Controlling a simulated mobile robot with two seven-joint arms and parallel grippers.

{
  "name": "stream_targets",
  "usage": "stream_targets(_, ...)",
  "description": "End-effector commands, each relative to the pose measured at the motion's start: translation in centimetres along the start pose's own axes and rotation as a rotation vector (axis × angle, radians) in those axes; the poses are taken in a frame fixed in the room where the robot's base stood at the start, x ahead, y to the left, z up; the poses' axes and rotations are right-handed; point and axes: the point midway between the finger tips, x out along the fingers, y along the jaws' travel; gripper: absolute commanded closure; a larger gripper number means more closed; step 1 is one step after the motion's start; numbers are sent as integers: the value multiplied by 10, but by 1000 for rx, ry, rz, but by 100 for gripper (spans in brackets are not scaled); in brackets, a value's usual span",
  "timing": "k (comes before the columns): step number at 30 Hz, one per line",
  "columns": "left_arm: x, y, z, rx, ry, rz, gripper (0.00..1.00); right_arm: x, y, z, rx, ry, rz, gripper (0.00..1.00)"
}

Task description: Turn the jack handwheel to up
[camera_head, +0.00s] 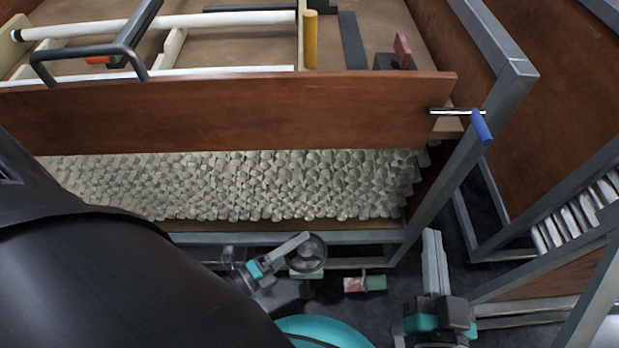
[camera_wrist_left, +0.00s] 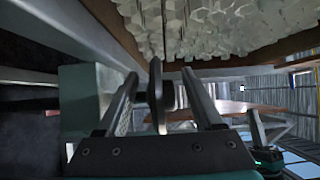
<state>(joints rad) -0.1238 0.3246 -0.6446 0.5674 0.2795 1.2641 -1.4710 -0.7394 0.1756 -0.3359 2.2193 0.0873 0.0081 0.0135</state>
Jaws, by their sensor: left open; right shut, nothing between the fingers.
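The jack handwheel (camera_head: 312,246) is a dark round wheel below the frame's front rail in the head view. In the left wrist view the wheel (camera_wrist_left: 158,95) shows nearly edge-on. My left gripper (camera_head: 298,252) is open at the wheel; in its wrist view the two fingers (camera_wrist_left: 160,76) stand on either side of the rim, with a gap on each side. One finger hides part of the wheel in the head view. A red and green piece (camera_head: 365,284) lies just right of the wheel. My right gripper (camera_head: 432,240) is shut and empty, further right, away from the wheel.
Another metal rack (camera_head: 545,270) stands at the right.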

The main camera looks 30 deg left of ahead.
Motion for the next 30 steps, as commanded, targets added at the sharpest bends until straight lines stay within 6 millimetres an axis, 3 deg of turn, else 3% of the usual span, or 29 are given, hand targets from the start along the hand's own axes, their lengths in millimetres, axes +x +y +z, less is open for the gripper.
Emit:
stream_targets(6,27,0,0,1,0,0,32,0,-1,-4,6,37,-3,100)
stream_targets(17,32,0,0,0,0,1,32,-2,-2,0,11,37,-4,100)
stream_targets(30,32,0,0,0,0,0,79,-2,-3,-1,11,35,-5,100)
